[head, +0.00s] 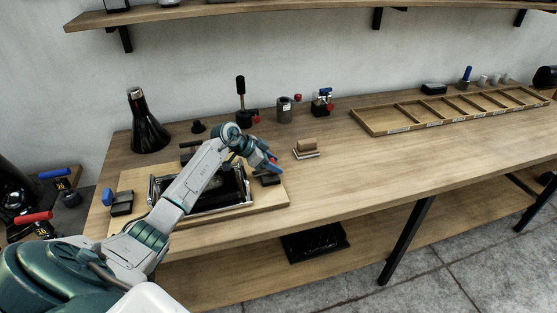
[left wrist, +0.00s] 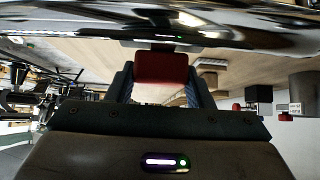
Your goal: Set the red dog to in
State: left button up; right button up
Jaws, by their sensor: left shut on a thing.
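My left gripper (head: 271,165) is at the right end of a wooden board (head: 278,197) on the bench. In the left wrist view the gripper (left wrist: 160,82) is shut on a red block, which I take for the red dog (left wrist: 161,67), with a finger on each side. In the head view the red dog is mostly hidden by the fingers, above a small black block (head: 271,180). A black metal frame (head: 213,207) lies on the board, partly covered by my left arm. A blue dog (head: 107,196) is at the board's left end. My right gripper does not show.
Behind the board stand a dark cone-shaped bottle (head: 148,128), a black lever (head: 241,98) and a grey cylinder (head: 284,108). A small wooden block (head: 306,146) is right of the gripper. A divided wooden tray (head: 376,131) lies farther right. The front middle bench is clear.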

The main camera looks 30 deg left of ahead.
aim_at(264, 171)
pick_arm(q)
jog(key=shift+s+a+p, duration=0.35)
jog(key=shift+s+a, duration=0.55)
jog(key=shift+s, duration=0.2)
jog(key=shift+a, duration=0.1)
jog(key=shift+f, duration=0.1)
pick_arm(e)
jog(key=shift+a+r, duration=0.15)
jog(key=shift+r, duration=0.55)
pick_arm(q)
jog(key=o, duration=1.2)
jog(key=shift+o, duration=0.9)
jog(key=shift+s+a, duration=0.1)
jog(key=shift+s, duration=0.05)
